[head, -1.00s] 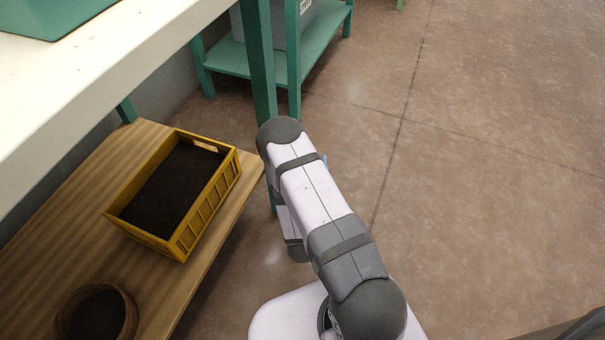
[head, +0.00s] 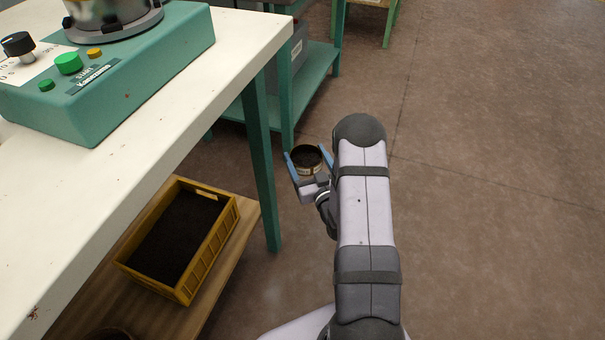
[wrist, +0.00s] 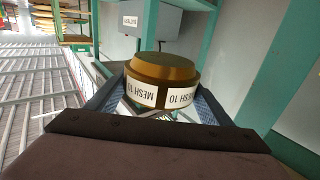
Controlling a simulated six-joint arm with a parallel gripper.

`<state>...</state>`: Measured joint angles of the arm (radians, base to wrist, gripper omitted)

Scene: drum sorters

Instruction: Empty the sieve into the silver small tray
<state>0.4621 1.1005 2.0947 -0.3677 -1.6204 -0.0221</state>
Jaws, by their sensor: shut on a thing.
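The sieve (head: 309,171) is a small round brass-coloured pan with dark material showing inside in the head view. In the wrist view the sieve (wrist: 165,69) carries white "MESH 10" labels on its side. My gripper (head: 306,155) is shut on it, with one blue finger on each side. The gripper (wrist: 163,92) holds the sieve in the air over the floor, to the right of the white table's leg. I see no silver small tray in these frames.
A white table (head: 225,60) with green legs carries a green machine (head: 110,85) at left. Below it, a yellow crate (head: 208,250) of dark soil stands on a wooden shelf (head: 243,232). A green rack (head: 318,70) stands behind. The floor (head: 490,150) at right is clear.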

